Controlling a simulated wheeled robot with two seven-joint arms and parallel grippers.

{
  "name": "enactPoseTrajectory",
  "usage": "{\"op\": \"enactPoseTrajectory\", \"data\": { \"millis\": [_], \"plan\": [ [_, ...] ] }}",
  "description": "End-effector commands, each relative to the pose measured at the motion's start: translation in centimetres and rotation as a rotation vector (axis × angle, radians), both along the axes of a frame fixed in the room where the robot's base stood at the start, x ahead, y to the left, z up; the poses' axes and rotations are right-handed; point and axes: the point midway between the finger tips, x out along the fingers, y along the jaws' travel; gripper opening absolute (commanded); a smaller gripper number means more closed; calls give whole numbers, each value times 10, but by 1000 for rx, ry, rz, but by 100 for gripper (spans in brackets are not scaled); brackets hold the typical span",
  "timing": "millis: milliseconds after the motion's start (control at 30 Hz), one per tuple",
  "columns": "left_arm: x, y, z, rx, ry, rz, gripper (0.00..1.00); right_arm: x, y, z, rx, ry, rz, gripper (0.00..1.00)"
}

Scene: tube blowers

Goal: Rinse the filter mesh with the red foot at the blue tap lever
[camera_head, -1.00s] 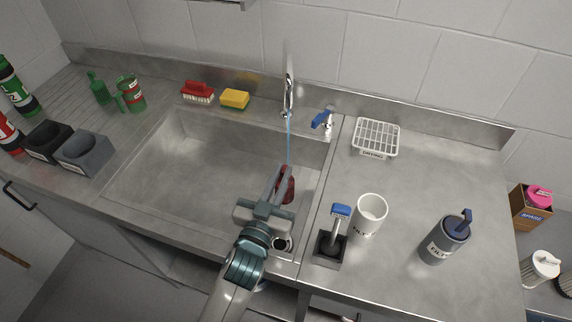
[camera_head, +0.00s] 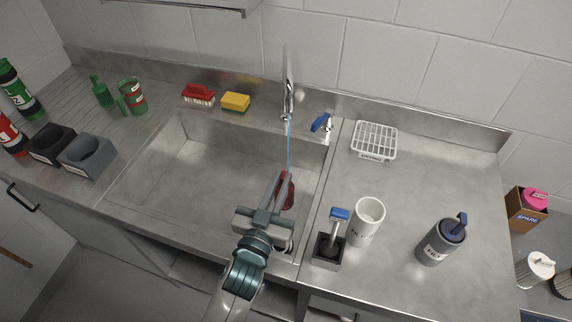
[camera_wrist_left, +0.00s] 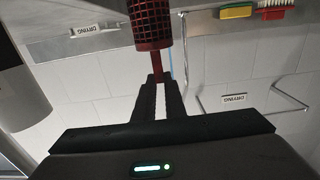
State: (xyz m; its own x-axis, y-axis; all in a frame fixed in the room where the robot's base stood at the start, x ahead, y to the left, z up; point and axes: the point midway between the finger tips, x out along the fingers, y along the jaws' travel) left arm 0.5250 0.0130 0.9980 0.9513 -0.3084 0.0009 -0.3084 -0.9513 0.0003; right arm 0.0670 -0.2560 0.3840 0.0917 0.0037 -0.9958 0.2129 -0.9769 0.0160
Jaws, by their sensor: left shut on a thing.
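My left gripper (camera_head: 281,180) reaches into the sink and is shut on the red foot of the filter mesh (camera_head: 288,192). In the left wrist view the mesh is a dark red perforated cylinder (camera_wrist_left: 151,22), and its thin foot sits between the fingertips (camera_wrist_left: 157,80). The tap (camera_head: 288,98) runs a thin blue water stream (camera_head: 289,145) down to the mesh in the head view. The stream shows beside or behind the mesh in the wrist view, so I cannot tell whether it touches. The blue tap lever (camera_head: 321,122) is right of the spout. My right gripper is not in view.
The sink basin (camera_head: 190,180) is otherwise open to the left. A drying rack (camera_head: 374,141), a white cup (camera_head: 367,221), a blue-topped tool in a black holder (camera_head: 328,252) and a grey canister (camera_head: 441,242) stand right. A red brush (camera_head: 198,95) and yellow sponge (camera_head: 235,101) lie behind the basin.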

Motion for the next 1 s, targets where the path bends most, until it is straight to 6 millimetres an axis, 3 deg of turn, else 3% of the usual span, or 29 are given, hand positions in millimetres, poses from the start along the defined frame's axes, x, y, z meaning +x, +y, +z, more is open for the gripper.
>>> {"op": "enactPoseTrajectory", "data": {
  "millis": [400, 967, 1000],
  "plan": [
    [-26, 1, 23, -1, 0, 0, 0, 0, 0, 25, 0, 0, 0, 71],
    [-29, 2, 23, 0, 0, 0, 0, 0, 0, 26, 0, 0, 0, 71],
    [-29, 2, 23, 0, 0, 0, 0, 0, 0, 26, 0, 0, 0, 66]
  ]
}}
